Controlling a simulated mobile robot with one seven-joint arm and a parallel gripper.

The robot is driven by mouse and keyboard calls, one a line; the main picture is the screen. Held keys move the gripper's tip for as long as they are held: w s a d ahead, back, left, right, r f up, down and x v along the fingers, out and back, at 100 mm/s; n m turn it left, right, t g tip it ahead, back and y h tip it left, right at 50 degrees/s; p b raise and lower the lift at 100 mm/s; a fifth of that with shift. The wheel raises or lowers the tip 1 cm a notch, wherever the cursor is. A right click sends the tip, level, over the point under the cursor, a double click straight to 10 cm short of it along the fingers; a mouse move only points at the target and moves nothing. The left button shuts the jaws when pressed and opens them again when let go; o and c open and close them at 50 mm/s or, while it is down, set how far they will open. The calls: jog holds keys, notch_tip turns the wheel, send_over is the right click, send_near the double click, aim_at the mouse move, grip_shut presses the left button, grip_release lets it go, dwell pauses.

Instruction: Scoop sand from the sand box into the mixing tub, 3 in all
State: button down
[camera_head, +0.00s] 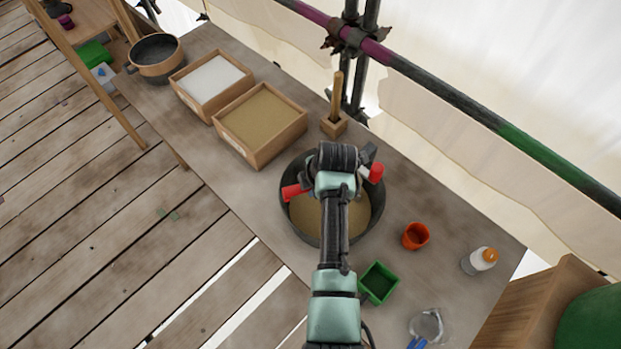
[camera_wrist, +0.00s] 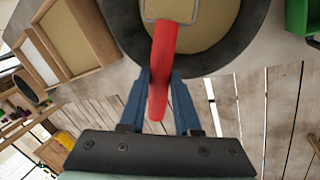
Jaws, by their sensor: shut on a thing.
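The sand box (camera_head: 293,135), a wooden box of tan sand, stands on the bench left of the mixing tub. The dark round mixing tub (camera_head: 374,205) has tan sand in its bottom; its rim also shows in the wrist view (camera_wrist: 215,62). My gripper (camera_wrist: 158,85) is shut on the red handle (camera_wrist: 165,50) of a scoop, between its blue fingers. The scoop's pale-edged head (camera_wrist: 170,10) is over the tub and partly cut off; whether it holds sand I cannot tell. In the head view, my wrist is above the tub and hides most of the scoop.
A box of white material (camera_head: 212,80) and a dark pot (camera_head: 157,55) stand beyond the sand box. A wooden block with an upright handle (camera_head: 335,122) stands behind the tub. An orange cup (camera_head: 416,236), green container (camera_head: 378,282) and bottle (camera_head: 480,261) stand right. Scaffold pipes run behind.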

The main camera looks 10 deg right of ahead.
jog(key=s+t+b, duration=0.1)
jog(key=t+b, duration=0.1)
jog(key=b, duration=0.1)
jog(key=f+t+y+b, duration=0.1)
jog(key=t+b, duration=0.1)
jog(key=b, duration=0.1)
jog(key=s+t+b, duration=0.1)
jog(key=t+b, duration=0.2)
jog(key=shift+s+d+f+m+y+b, duration=0.3)
jog(key=t+b, duration=0.1)
jog(key=b, duration=0.3)
jog(key=shift+s+f, duration=0.1)
jog(key=t+b, duration=0.1)
jog(key=b, duration=0.4)
jog(key=t+b, duration=0.2)
jog(key=b, duration=0.3)
jog(key=f+m+t+b, duration=0.1)
jog(key=b, duration=0.4)
jog(key=shift+s, duration=0.35)
jog(key=shift+s+d+r+t+y+b, duration=0.1)
jog(key=shift+t+y+b, duration=0.3)
jog(key=shift+b, duration=0.7)
jog(key=shift+r+b, duration=0.15)
jog(key=shift+b, duration=0.15)
